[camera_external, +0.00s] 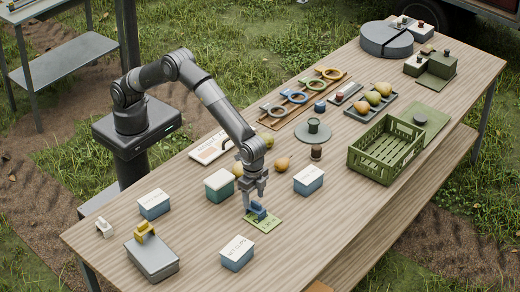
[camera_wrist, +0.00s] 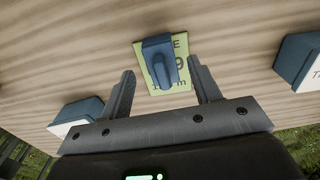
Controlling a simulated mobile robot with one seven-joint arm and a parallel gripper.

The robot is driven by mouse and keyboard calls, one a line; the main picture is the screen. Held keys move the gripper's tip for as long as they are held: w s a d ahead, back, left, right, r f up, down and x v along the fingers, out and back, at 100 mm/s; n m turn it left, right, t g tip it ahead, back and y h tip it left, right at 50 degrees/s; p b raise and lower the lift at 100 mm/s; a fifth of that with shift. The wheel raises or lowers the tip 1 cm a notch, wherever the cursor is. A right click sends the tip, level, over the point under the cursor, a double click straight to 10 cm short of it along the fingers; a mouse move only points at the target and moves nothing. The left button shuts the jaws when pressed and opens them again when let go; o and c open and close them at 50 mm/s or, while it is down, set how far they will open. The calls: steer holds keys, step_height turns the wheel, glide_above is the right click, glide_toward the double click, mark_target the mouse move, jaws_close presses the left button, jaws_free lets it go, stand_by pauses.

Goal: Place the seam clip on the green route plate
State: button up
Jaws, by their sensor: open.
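A blue clip (camera_external: 259,212), which I take to be the seam clip, sits on the green route plate (camera_external: 268,223) near the table's front. In the wrist view the clip (camera_wrist: 158,60) rests on the printed plate (camera_wrist: 182,52), covering part of its lettering. My gripper (camera_external: 255,198) is right above the plate with its fingers pointing down. In the wrist view my gripper (camera_wrist: 162,73) is open, one finger to each side of the clip, with visible gaps. The clip's underside is hidden.
White-topped boxes stand around the plate: a blue one (camera_external: 237,260) in front, another blue one (camera_external: 308,186) to the right, and a green one (camera_external: 219,191) behind left. A green crate (camera_external: 384,160) is farther right.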

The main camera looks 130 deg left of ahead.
mark_target(254, 201)
step_height(254, 201, up, 7)
steer(key=shift+f, duration=0.1)
steer(key=s+a+r+t, duration=0.2)
steer(key=s+r+t, duration=0.1)
steer(key=s+r, duration=1.75)
steer(key=s+a+f+t, duration=0.1)
steer(key=s, duration=1.2)
steer(key=s+a+f+t, duration=0.1)
steer(key=s, duration=1.2)
steer(key=shift+s+f+t, duration=0.2)
steer(key=shift+f+t, duration=0.05)
steer(key=shift+t, duration=0.05)
steer(key=shift+o, duration=0.3)
stand_by(1.4)
